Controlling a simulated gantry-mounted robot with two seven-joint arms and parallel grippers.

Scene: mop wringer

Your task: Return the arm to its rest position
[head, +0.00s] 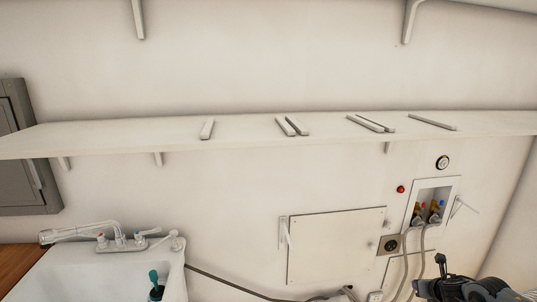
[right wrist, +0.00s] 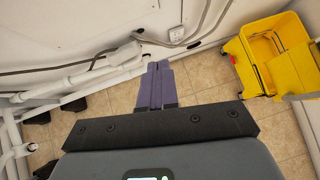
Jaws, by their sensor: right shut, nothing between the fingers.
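My right gripper (head: 440,266) is at the lower right of the head view, in front of the wall below the water valve box. In the right wrist view its two purple fingers (right wrist: 157,84) are together with nothing between them, above the tiled floor. A yellow mop wringer bucket (right wrist: 275,55) stands on the floor at the right of the right wrist view, apart from the fingers. My left gripper is in neither view.
A white sink (head: 100,275) with a faucet is at the lower left. A long shelf (head: 250,140) spans the wall. The valve box (head: 433,203) has hoses hanging from it. White pipes (right wrist: 80,75) stand left of the fingers in the right wrist view. Tiled floor (right wrist: 208,72) shows between fingers and bucket.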

